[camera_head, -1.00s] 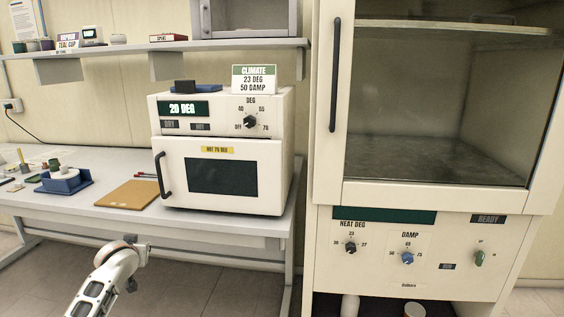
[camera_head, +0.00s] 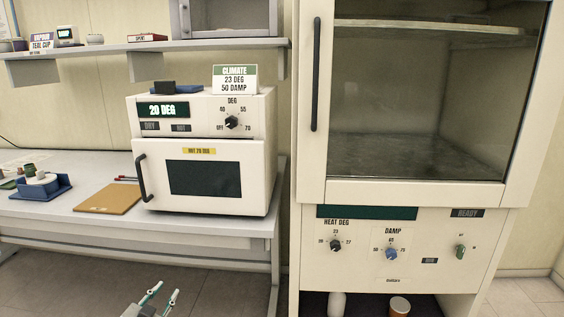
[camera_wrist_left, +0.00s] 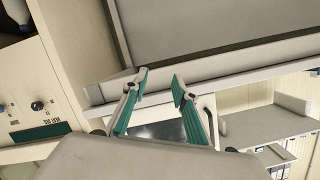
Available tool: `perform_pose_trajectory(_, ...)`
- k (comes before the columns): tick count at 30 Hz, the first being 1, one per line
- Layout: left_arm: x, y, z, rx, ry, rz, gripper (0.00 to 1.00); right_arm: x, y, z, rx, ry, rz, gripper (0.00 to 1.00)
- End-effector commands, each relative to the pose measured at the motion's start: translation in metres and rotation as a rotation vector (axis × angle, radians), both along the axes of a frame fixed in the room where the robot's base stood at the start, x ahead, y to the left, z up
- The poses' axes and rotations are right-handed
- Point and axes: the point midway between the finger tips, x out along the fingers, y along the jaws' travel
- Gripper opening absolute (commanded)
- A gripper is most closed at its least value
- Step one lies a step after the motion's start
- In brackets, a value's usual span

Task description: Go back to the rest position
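My left gripper (camera_head: 164,294) shows at the bottom of the head view, in front of and below the bench. Its two fingers are apart and nothing is between them. In the left wrist view the teal-padded fingers (camera_wrist_left: 160,82) are also spread and empty. The view there is tilted, with the underside of a light bench or panel beyond the fingertips. My right gripper is in neither view.
The white oven (camera_head: 206,177) stands on the bench (camera_head: 130,230), its door shut. A large glass-doored cabinet (camera_head: 412,195) stands at the right, also shut. A brown board (camera_head: 108,198) and a blue tray (camera_head: 40,191) lie on the bench. The floor in front looks clear.

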Motion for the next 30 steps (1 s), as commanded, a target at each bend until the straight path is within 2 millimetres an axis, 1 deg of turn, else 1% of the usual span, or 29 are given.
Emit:
perform_pose_trajectory(1, -0.031, -0.017, -0.03, -0.019, 0.044, -0.018, 0.28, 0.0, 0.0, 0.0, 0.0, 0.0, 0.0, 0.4)
perform_pose_trajectory(2, -0.048, -0.025, -0.043, -0.029, 0.065, -0.026, 0.28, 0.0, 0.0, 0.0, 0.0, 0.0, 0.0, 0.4)
perform_pose_trajectory(3, -0.069, -0.036, -0.059, -0.042, 0.091, -0.037, 0.28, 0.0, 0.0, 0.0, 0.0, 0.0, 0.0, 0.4)
perform_pose_trajectory(5, -0.103, -0.052, -0.082, -0.064, 0.133, -0.051, 0.28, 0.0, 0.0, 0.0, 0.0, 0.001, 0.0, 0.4)
perform_pose_trajectory(6, -0.127, -0.062, -0.095, -0.079, 0.16, -0.059, 0.28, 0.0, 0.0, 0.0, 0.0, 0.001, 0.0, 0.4)
perform_pose_trajectory(8, -0.162, -0.077, -0.113, -0.102, 0.2, -0.07, 0.28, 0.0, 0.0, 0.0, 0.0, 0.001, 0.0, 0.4)
perform_pose_trajectory(9, -0.186, -0.087, -0.123, -0.119, 0.228, -0.076, 0.28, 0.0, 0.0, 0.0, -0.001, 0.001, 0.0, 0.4)
perform_pose_trajectory(11, -0.22, -0.099, -0.135, -0.143, 0.265, -0.083, 0.28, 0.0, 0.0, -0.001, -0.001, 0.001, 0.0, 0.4)
perform_pose_trajectory(12, -0.242, -0.107, -0.142, -0.159, 0.29, -0.085, 0.28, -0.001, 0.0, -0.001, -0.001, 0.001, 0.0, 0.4)
perform_pose_trajectory(15, -0.289, -0.123, -0.151, -0.194, 0.341, -0.089, 0.28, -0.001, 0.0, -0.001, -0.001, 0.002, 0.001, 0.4)
perform_pose_trajectory(16, -0.3, -0.126, -0.154, -0.203, 0.354, -0.09, 0.28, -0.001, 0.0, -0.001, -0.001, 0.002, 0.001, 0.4)
perform_pose_trajectory(18, -0.322, -0.133, -0.156, -0.22, 0.378, -0.09, 0.28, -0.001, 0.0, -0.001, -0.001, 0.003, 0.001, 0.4)
perform_pose_trajectory(22, -0.343, -0.14, -0.158, -0.237, 0.402, -0.087, 0.28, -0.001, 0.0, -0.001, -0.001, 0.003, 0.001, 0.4)
perform_pose_trajectory(24, -0.346, -0.141, -0.158, -0.239, 0.404, -0.088, 0.28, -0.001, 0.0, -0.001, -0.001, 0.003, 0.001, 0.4)
perform_pose_trajectory(30, -0.346, -0.141, -0.158, -0.239, 0.404, -0.088, 0.28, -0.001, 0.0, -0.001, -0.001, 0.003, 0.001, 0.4)
